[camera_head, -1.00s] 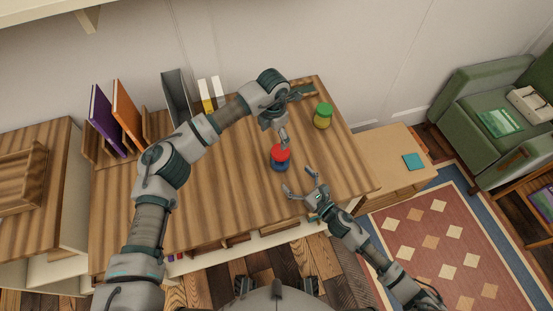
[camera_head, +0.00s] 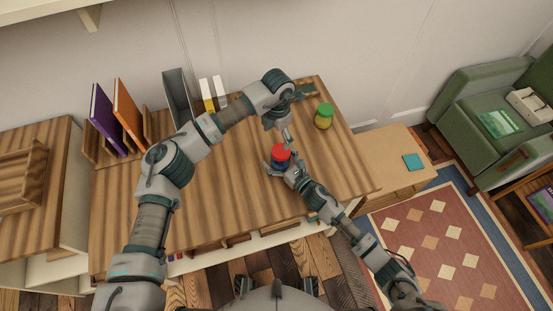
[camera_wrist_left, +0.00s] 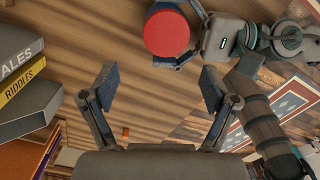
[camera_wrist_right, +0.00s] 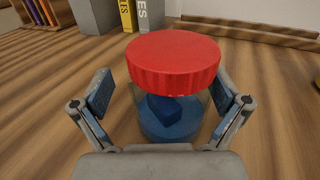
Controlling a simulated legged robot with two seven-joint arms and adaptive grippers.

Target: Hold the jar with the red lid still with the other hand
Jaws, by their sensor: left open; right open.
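The jar with the red lid (camera_head: 281,152) stands upright on the wooden desk, with a blue lower part. The right wrist view shows its red lid (camera_wrist_right: 173,62) and blue body (camera_wrist_right: 168,118) close ahead. My right gripper (camera_head: 279,168) is open, its fingers on either side of the jar body below the lid. I see gaps at the fingers in the right wrist view (camera_wrist_right: 165,95). My left gripper (camera_head: 288,140) is open above and beside the jar. In the left wrist view the red lid (camera_wrist_left: 167,33) is beyond and above the open left fingers (camera_wrist_left: 157,88).
A yellow jar with a green lid (camera_head: 324,117) stands further right on the desk (camera_head: 220,190). Books (camera_head: 104,120), a grey file holder (camera_head: 177,95) and other upright books (camera_head: 212,93) line the back. A lower cabinet (camera_head: 395,155) adjoins the right side.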

